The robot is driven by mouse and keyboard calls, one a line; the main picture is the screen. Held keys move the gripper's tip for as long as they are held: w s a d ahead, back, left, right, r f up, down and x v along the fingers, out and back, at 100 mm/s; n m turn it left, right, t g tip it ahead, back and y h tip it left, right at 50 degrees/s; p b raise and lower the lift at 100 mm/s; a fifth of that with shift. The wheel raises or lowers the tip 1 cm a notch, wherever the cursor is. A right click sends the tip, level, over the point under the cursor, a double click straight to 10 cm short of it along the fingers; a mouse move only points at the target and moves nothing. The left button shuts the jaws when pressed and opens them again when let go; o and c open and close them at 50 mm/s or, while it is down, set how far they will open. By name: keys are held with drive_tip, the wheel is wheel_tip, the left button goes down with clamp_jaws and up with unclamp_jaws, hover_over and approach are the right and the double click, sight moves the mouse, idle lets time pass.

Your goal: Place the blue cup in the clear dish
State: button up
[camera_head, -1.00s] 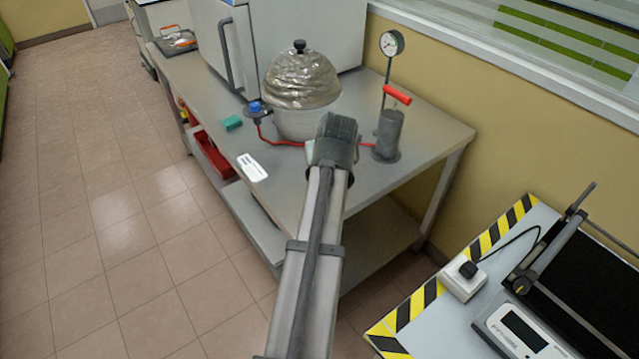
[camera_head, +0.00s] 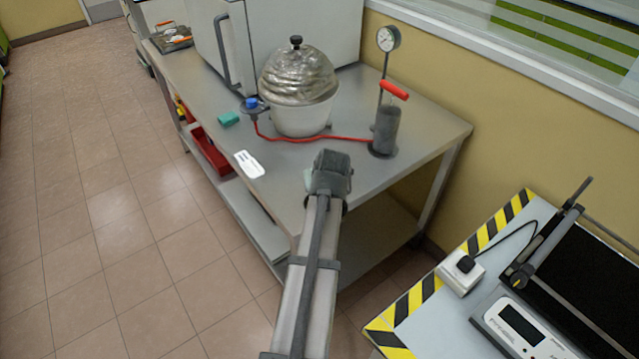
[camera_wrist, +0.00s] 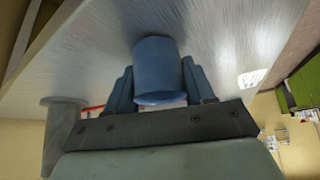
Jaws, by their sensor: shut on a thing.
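The blue cup (camera_wrist: 158,65) is between the two blue fingers of my gripper (camera_wrist: 158,84) in the wrist view. My gripper is shut on it, with a finger at each side. The grey bench top shows behind the cup, and I cannot tell the gap between them. In the head view the end of my arm is over the front part of the bench (camera_head: 400,185), hiding the fingers and cup. I cannot make out a clear dish in either view.
A pale bowl with a silvery dome (camera_head: 300,75) stands on the bench, by a red hose (camera_head: 330,138) and dark pump cylinder (camera_head: 385,130). A gauge (camera_head: 388,40), green block (camera_head: 229,118) and white label (camera_head: 249,164) are near. A striped-edge table (camera_head: 410,305) is right.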

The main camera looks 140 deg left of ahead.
drive_tip(key=shift+f, duration=0.1)
drive_tip(key=o, duration=1)
drive_tip(key=shift+o, duration=0.2)
drive_tip(key=v, duration=1.2)
